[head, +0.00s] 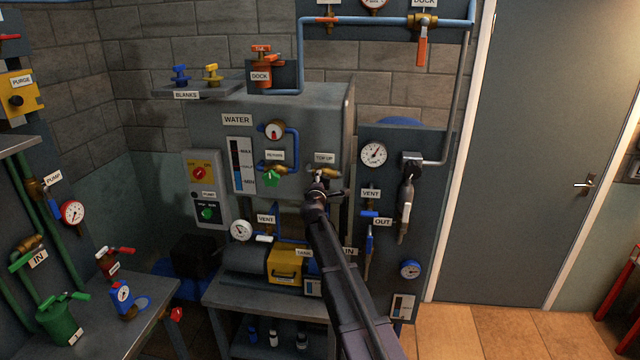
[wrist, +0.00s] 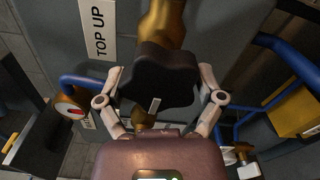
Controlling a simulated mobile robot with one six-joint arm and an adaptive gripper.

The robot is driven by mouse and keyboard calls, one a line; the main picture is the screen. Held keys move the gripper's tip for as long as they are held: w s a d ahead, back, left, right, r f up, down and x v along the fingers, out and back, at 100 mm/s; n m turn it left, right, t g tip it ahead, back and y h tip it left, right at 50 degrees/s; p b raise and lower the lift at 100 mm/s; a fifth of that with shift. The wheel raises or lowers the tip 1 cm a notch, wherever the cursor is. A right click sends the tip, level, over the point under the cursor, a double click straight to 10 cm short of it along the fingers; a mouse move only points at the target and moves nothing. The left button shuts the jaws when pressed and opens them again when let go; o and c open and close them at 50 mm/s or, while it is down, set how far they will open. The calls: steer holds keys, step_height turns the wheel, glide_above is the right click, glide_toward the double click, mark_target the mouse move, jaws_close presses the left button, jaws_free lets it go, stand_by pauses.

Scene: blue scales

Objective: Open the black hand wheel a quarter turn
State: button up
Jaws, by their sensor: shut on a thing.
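The black hand wheel (wrist: 158,80) sits on a brass valve body (wrist: 163,24) beside the "TOP UP" label (wrist: 97,28) in the wrist view. A small white mark shows on the wheel. My gripper (wrist: 160,88) has one finger on each side of the wheel and is shut on it. In the head view, my gripper (head: 327,192) is at the front of the grey water cabinet, just below the "TOP UP" label (head: 324,158). There, the wheel is mostly hidden behind my gripper, and the brass valve (head: 325,172) shows above it.
A green hand wheel (head: 271,179) and a small gauge (head: 275,131) are left of my gripper on the same cabinet (head: 312,110). A yellow box (head: 286,264) is below.

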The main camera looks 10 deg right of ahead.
steer(key=shift+n, duration=0.4)
steer(key=o, duration=0.9)
steer(key=shift+w, duration=0.1)
steer(key=shift+c, duration=0.2)
steer(key=shift+s+a, duration=0.2)
steer(key=shift+s, duration=0.45)
steer(key=v, duration=1)
steer(key=shift+s+a, duration=0.15)
steer(key=shift+s, duration=0.25)
